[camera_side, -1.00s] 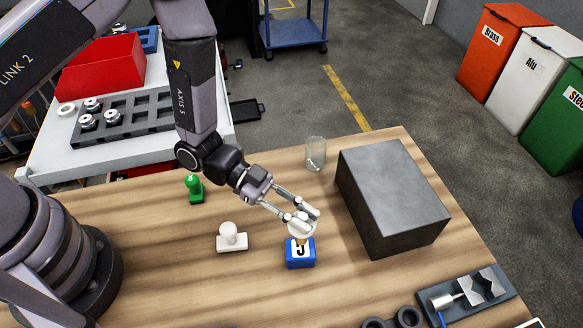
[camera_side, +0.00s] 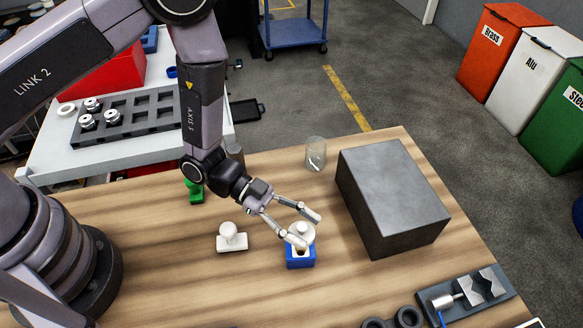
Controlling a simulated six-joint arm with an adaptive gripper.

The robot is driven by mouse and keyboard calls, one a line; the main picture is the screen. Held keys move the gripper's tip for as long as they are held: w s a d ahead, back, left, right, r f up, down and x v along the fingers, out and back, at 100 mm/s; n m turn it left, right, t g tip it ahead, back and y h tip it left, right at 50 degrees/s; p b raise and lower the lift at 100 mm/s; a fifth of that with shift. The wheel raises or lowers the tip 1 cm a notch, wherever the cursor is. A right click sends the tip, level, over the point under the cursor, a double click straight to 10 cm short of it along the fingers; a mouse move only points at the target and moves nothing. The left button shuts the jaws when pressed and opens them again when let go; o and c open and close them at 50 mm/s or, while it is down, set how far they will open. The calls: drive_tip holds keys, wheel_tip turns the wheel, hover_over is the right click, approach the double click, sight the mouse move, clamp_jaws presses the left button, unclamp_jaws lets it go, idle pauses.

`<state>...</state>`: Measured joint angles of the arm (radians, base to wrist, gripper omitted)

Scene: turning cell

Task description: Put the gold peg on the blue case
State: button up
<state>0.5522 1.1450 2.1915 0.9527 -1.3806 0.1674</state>
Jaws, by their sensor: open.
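The blue case (camera_side: 300,263) sits on the wooden table near the middle. The gold peg (camera_side: 302,232), which shows a pale rounded top and a tan lower part, stands roughly upright over the top of the case and appears to rest on it. The exact contact is partly hidden by a finger. My gripper (camera_side: 306,229) is open, with one finger to the near left of the peg and the other to the far right. A small gap shows on the far side; I cannot tell if the near finger touches.
A white knobbed piece (camera_side: 231,238) and a green one (camera_side: 194,191) stand to the left. A glass jar (camera_side: 316,154) is behind. A large grey block (camera_side: 393,195) stands close on the right. A vise-like fixture (camera_side: 466,298) is at the front right.

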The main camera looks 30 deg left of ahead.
drive_tip(key=shift+r, duration=0.2)
drive_tip(key=v, duration=1.1)
drive_tip(key=w+a+r+n+t+y, duration=0.3)
drive_tip(key=w+a+r+t+y, duration=0.4)
drive_tip(key=w+a, duration=0.35)
drive_tip(key=a+r+n+t+y, duration=0.1)
drive_tip(key=a+r+n+y, duration=0.25)
drive_tip(key=a+r, duration=0.45)
drive_tip(key=s+a+r+n+y, duration=0.5)
drive_tip(key=s+a+r+n, duration=0.2)
drive_tip(key=s+r, duration=0.25)
drive_tip(key=s+d+r+n+g, duration=0.1)
drive_tip(key=s+r+n+g, duration=0.1)
drive_tip(key=s, duration=1.1)
drive_tip(key=shift+r+n+g+h, duration=0.3)
drive_tip(key=shift+r+n+h, duration=0.2)
drive_tip(key=shift+n, duration=0.65)
